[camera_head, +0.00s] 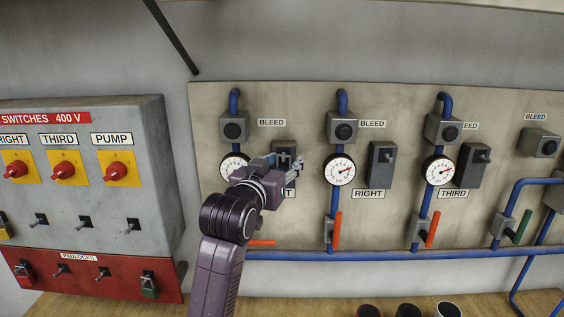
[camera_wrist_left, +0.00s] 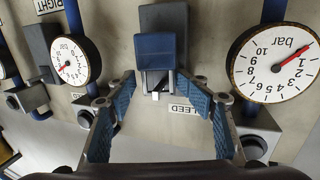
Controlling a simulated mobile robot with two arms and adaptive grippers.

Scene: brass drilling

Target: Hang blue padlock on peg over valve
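A blue padlock (camera_wrist_left: 155,52) is at the front of the dark box (camera_wrist_left: 165,16) in the left wrist view, which is upside down. A small pale piece shows at its shackle end; I cannot tell whether the shackle is around the peg. My left gripper (camera_wrist_left: 157,78) is open, its blue-padded fingers on either side of the padlock with small gaps. In the head view, my left gripper (camera_head: 293,162) is in front of the leftmost dark box (camera_head: 284,147) and hides the padlock. Below, an orange valve handle (camera_head: 262,242) lies horizontal. My right gripper is out of view.
A gauge (camera_head: 233,167) is close to the left of my gripper; another (camera_head: 340,169) is to its right. Blue pipes (camera_head: 333,207) run down the panel. A red padlock rack (camera_head: 85,287) holds a red padlock (camera_head: 23,270) and a green one (camera_head: 149,284). Cups (camera_head: 447,309) stand below.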

